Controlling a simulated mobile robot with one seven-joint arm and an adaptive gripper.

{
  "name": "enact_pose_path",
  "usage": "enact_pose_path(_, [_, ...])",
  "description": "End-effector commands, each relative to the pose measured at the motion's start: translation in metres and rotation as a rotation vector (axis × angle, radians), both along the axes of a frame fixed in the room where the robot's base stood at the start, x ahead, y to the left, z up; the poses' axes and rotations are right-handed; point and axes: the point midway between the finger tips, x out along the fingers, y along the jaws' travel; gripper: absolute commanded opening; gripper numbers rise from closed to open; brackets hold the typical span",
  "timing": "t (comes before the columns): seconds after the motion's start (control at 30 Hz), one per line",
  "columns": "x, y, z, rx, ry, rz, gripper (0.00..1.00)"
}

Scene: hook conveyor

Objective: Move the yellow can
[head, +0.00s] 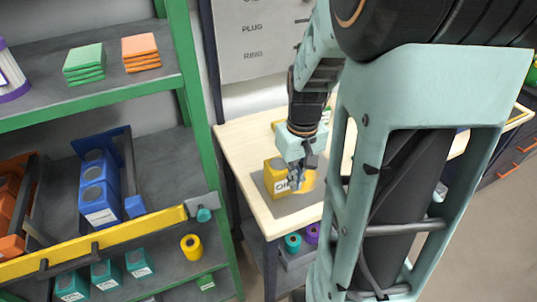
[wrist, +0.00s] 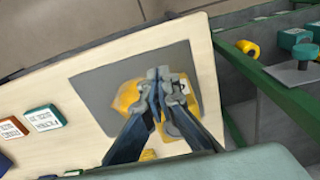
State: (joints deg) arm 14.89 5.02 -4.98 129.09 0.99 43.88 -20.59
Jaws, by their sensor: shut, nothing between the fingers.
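The yellow can (head: 272,182), with a dark "OIL" marking on its front, stands on a grey mat (head: 297,206) on the pale table. My gripper (head: 296,184) is shut and empty, pointing down in front of or just over the can. In the wrist view the shut fingertips (wrist: 160,75) cover the middle of the can. Yellow parts of it (wrist: 128,98) show on both sides of the fingers. I cannot tell whether the fingers touch it.
Green-framed shelves (head: 205,150) stand left of the table, holding blue bins (head: 98,190), a yellow roll (head: 191,247) and teal boxes. A yellow bar (head: 110,238) crosses the shelf front. Small boxes (wrist: 42,118) lie on the table. My arm hides the table's right part in the head view.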

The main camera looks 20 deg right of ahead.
Motion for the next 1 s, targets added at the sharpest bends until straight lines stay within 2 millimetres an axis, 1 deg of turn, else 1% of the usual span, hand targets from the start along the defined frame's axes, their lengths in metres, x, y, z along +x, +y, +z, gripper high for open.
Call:
enact_pose_path(0.03, [-0.004, 0.003, 0.002, 0.004, 0.016, 0.002, 0.00])
enact_pose_path(0.13, [-0.009, 0.007, 0.000, 0.008, 0.033, 0.003, 0.00])
enact_pose_path(0.27, [-0.011, 0.009, -0.011, 0.010, 0.041, 0.003, 0.00])
enact_pose_path(0.37, [-0.011, 0.008, -0.027, 0.010, 0.042, 0.003, 0.00])
enact_pose_path(0.6, [-0.011, 0.008, -0.075, 0.010, 0.042, 0.004, 0.00])
enact_pose_path(0.77, [-0.011, 0.008, -0.102, 0.010, 0.041, 0.004, 0.00])
enact_pose_path(0.8, [-0.003, 0.008, -0.100, 0.008, 0.035, 0.006, 0.00])
enact_pose_path(0.9, [0.013, 0.008, -0.099, 0.008, 0.034, 0.006, 0.00])
enact_pose_path(1.0, [0.023, 0.008, -0.099, 0.008, 0.034, 0.005, 0.00])
